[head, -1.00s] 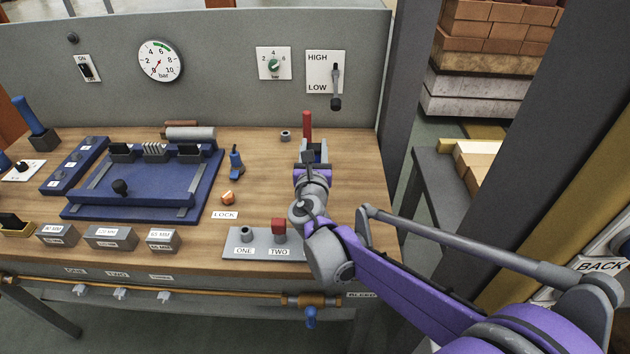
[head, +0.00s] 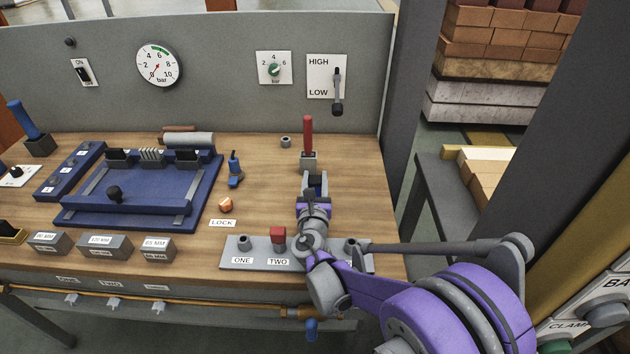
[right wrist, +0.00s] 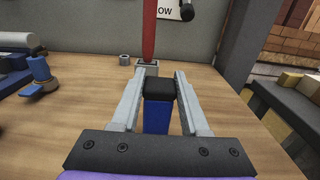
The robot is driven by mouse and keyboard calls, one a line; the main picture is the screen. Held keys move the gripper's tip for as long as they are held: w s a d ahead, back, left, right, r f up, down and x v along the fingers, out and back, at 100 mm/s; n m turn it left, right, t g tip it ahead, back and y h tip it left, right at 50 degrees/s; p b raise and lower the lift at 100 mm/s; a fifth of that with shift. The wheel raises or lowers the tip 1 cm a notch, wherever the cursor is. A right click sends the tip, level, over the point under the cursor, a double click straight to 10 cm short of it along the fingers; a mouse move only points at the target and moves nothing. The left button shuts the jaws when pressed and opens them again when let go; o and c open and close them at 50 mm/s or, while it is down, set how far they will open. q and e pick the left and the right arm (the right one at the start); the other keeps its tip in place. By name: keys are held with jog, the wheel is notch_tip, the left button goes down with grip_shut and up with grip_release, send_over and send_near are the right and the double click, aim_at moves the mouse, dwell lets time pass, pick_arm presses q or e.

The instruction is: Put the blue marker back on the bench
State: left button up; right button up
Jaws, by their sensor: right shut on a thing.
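My right gripper (head: 315,180) is over the right part of the wooden bench (head: 265,180), short of the red lever. In the right wrist view the gripper (right wrist: 159,98) is shut on the blue marker (right wrist: 156,118), which has a black top and sits between the two grey fingers. In the head view only a little blue shows between the fingers. The marker's lower end is hidden, so I cannot tell whether it touches the bench. My left gripper is not in view.
A red lever (head: 308,135) stands upright just beyond the gripper. A grey plate labelled ONE and TWO (head: 260,255) lies below my right arm, with a red block on it. A blue fixture (head: 140,190) fills the left. Bare wood lies right of the gripper.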

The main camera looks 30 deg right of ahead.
jog(key=shift+f, duration=0.1)
jog(key=o, duration=0.6)
jog(key=shift+f, duration=0.1)
jog(key=o, duration=0.5)
jog(key=shift+c, duration=0.2)
jog(key=shift+r, duration=0.25)
jog(key=shift+s+a, duration=0.15)
jog(key=shift+s, duration=0.1)
jog(key=v, duration=1.1)
jog(key=shift+s+a, duration=0.15)
jog(key=shift+s, duration=0.05)
jog(key=shift+f, duration=0.1)
